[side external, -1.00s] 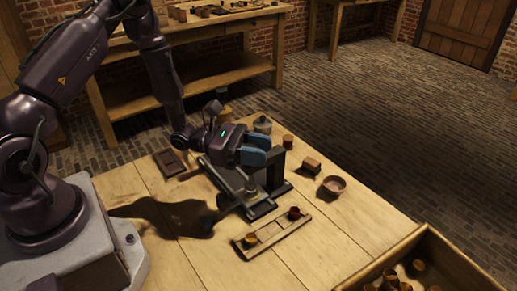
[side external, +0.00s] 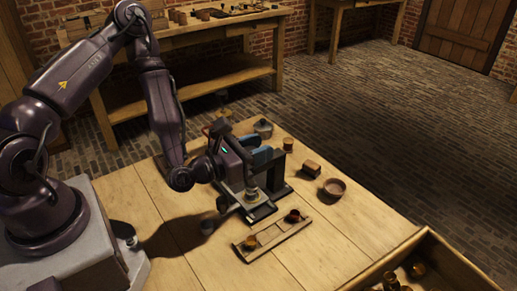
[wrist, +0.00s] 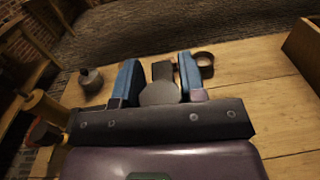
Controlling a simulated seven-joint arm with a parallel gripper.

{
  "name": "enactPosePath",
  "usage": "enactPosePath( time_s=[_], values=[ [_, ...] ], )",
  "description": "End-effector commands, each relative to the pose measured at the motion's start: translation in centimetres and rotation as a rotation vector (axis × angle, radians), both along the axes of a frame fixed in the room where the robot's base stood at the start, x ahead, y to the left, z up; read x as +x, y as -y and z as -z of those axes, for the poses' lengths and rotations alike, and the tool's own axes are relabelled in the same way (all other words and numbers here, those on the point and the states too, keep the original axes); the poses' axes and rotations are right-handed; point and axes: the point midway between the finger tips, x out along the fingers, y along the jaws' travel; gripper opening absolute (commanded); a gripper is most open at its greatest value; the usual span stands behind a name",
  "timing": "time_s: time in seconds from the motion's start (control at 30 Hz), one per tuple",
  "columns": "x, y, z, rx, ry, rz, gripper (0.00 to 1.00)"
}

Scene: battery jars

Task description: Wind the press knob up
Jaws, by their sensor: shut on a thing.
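The press (side external: 264,212) is a dark metal frame with an upright post, standing on the wooden table. My gripper (side external: 262,157) is over it, with its blue fingers level with the top of the post. In the side view the knob is hidden behind my gripper. A small metallic jar (side external: 251,194) stands upright in the press, below my gripper.
A wooden tray (side external: 270,239) with two small cups lies in front of the press. A bowl (side external: 334,187), a brown block (side external: 311,168), a small cup (side external: 288,144) and a lidded pot (side external: 263,128) stand behind and right. A crate (side external: 440,250) fills the lower right corner.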

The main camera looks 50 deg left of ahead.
Motion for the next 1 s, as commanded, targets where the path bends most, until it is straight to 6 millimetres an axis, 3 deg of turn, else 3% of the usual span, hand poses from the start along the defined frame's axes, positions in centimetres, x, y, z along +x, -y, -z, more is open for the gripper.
enactPosePath(
  time_s=[0.5, 1.0],
  values=[
    [-0.2, -0.8, 0.2, -0.012, -0.009, -0.422, 0.14],
    [-0.4, -1.2, 0.2, -0.002, -0.005, -0.631, 0.14]
  ],
)
